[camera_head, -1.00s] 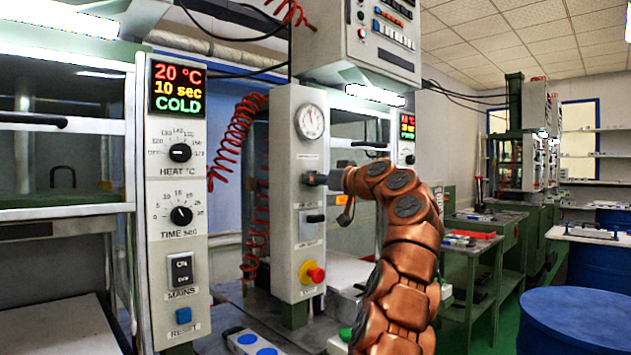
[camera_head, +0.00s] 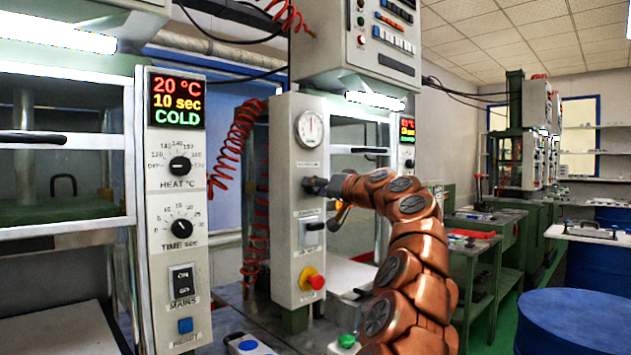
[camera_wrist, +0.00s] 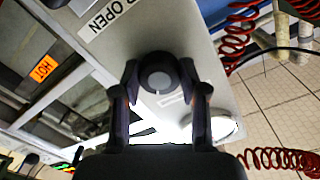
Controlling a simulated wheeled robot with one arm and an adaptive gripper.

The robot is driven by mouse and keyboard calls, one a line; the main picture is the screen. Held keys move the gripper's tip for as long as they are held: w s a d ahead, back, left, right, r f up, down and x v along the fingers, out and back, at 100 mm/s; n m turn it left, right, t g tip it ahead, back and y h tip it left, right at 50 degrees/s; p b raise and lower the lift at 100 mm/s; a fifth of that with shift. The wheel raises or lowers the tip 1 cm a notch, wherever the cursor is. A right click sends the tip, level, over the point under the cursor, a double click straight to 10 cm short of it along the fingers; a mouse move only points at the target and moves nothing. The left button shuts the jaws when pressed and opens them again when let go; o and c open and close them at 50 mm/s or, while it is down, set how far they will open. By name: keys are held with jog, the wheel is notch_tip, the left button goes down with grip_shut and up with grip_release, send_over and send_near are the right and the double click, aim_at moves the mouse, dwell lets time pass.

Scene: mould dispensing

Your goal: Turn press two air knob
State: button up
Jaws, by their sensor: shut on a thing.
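The air knob (camera_wrist: 157,80) is a round dark knob with a grey face and a short white mark. It sits on the light panel (camera_head: 283,230) of the middle press. In the wrist view my gripper (camera_wrist: 160,70) has one finger on each side of the knob and is shut on it. In the head view my gripper (camera_head: 332,187) reaches the panel from the right, below the round gauge (camera_head: 310,129). The fingers and wrist hide most of the knob there.
A lever switch (camera_head: 312,226) and a red-and-yellow emergency button (camera_head: 313,279) are below the knob. Red coiled hoses (camera_head: 240,140) hang left of the panel. A left press shows "20 °C, 10 sec, COLD" on its display (camera_head: 177,101). A blue drum (camera_head: 575,320) stands at the right.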

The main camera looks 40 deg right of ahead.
jog(key=m+p, duration=0.2)
jog(key=shift+a+r+m+p, duration=0.15)
jog(key=shift+r+m+p, duration=0.15)
jog(key=shift+r, duration=0.1)
jog(key=shift+f+m+p, duration=0.15)
jog(key=shift+m+p, duration=0.35)
jog(key=shift+m, duration=0.1)
jog(key=o, duration=1.1)
jog(key=shift+f, duration=0.15)
jog(key=shift+c, duration=0.2)
jog(key=shift+o, duration=0.4)
jog(key=s, duration=1.2)
